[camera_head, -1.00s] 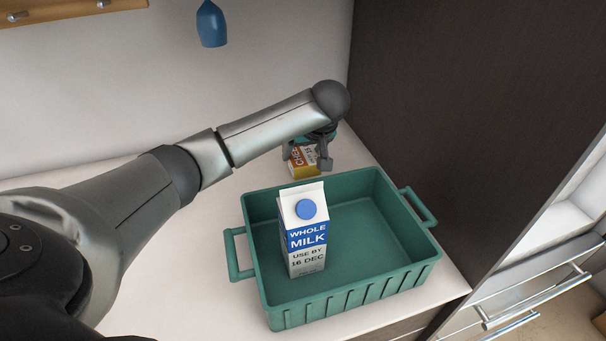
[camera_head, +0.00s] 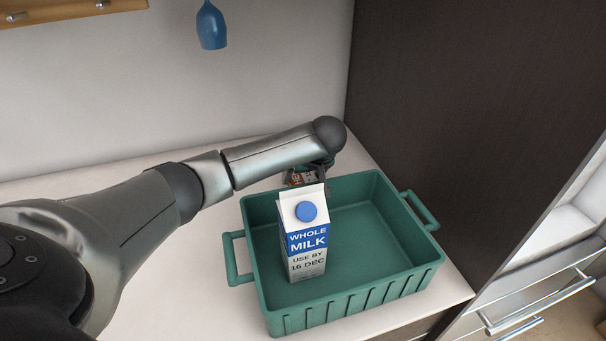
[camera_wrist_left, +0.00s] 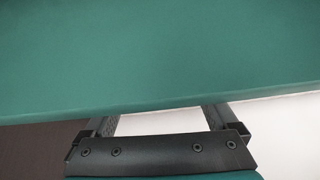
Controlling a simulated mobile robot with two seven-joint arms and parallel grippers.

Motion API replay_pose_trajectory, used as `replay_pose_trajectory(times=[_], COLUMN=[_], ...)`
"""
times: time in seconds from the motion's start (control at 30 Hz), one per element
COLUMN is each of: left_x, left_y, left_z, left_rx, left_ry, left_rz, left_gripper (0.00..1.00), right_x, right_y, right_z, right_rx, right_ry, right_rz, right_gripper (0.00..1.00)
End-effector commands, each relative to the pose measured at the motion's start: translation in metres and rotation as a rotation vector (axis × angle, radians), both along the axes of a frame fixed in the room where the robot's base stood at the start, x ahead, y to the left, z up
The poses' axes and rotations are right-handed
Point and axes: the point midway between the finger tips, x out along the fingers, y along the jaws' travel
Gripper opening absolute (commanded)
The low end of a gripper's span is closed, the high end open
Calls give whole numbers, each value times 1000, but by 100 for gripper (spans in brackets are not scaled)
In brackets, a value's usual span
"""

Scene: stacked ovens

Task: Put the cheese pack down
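My right gripper is not in view.
The green crate (camera_head: 395,283) stands on the white counter (camera_head: 190,285), with the milk carton (camera_head: 307,252) upright inside at its left. A dark cabinet side (camera_head: 440,120) rises at the right. A blue cup-shaped thing (camera_head: 211,25) hangs at the back wall.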

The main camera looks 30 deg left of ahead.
Motion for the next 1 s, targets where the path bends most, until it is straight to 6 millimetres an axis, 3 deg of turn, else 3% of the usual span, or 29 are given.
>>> replay_pose_trajectory(times=[0.43,1.0], left_x=[-2,-32], left_y=[-4,-48], left_z=[10,97], left_rx=[-1,-2], left_ry=[-3,-2], left_rz=[-2,-2], left_gripper=[100,100], right_x=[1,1], right_y=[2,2], right_z=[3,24], right_rx=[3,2], right_ry=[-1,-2], right_rz=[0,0], right_gripper=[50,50])
